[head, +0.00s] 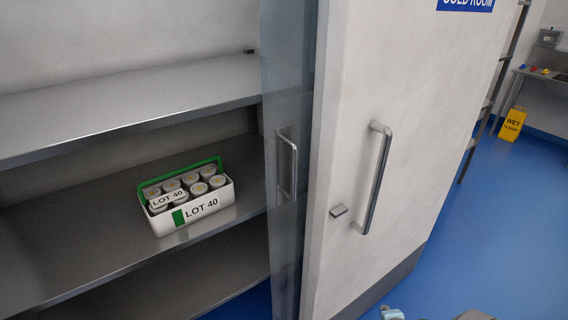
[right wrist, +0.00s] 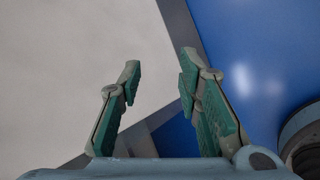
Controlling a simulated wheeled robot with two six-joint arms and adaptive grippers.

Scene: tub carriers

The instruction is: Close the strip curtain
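The strip curtain (head: 286,90) is a narrow, see-through, bluish-grey hanging panel, gathered at the right side of the shelf opening. A metal handle (head: 293,165) is on it. The opening to its left is uncovered. The white cold room door (head: 345,130) is just right of the curtain, with its own long metal handle (head: 375,180). My right gripper (right wrist: 160,80) is open and empty in the right wrist view, with the pale door and blue floor behind its fingers. No gripper is on the curtain handle. My left gripper is not in view.
Metal shelves (head: 120,100) stand left of the curtain. A white tub carrier (head: 208,205) marked LOT 40, with a green handle and several tubs, sits on the middle shelf. Blue floor (head: 500,220) is clear at right, with a yellow wet-floor sign (head: 513,124) farther back.

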